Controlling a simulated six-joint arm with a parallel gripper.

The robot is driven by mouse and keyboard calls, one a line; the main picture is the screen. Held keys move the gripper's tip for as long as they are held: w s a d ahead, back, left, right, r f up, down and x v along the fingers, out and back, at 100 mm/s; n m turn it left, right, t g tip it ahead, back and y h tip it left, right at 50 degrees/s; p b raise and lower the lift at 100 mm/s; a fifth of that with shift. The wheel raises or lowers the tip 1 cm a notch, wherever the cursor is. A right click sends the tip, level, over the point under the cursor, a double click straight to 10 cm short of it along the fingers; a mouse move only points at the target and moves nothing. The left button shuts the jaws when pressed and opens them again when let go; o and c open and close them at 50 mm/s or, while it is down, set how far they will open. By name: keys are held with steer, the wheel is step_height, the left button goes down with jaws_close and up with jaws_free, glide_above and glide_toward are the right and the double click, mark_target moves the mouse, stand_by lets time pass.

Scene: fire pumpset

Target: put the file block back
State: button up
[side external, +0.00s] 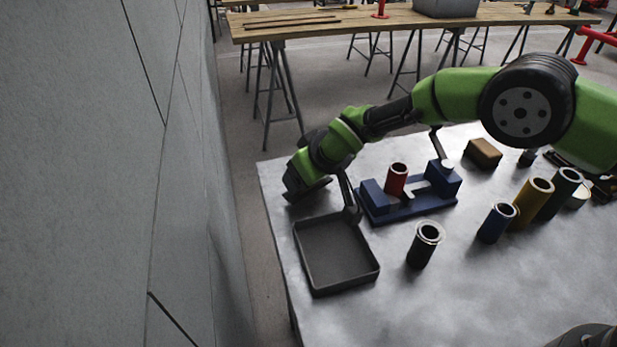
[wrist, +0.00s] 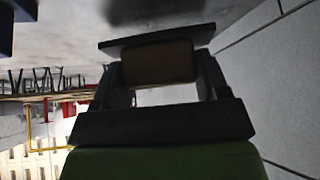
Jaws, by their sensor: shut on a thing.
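My gripper (side external: 303,188) is low at the table's far left corner in the side external view, left of the blue fixture and behind the grey tray. In the wrist view my gripper (wrist: 160,75) is shut on the file block (wrist: 158,62), a brown block between the two fingers with a wide dark plate (wrist: 125,43) on its far side. In the side external view the file block is largely hidden by the gripper, so I cannot tell whether it touches the table.
An empty grey tray (side external: 306,272) stands in front. The blue fixture (side external: 412,210) holds a red tube (side external: 396,180). A dark tube (side external: 424,246) stands alone. Several coloured tubes and a brown block (side external: 484,152) are farther right. A grey wall (side external: 120,180) runs along the left.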

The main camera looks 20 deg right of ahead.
steer(key=shift+f, duration=0.6)
steer(key=o, duration=0.8)
steer(key=shift+f, duration=0.15)
steer(key=shift+s+d+r, duration=0.1)
steer(key=shift+s+r, duration=0.05)
steer(key=shift+r, duration=0.4)
steer(key=v, duration=1.1)
steer(key=shift+s, duration=0.1)
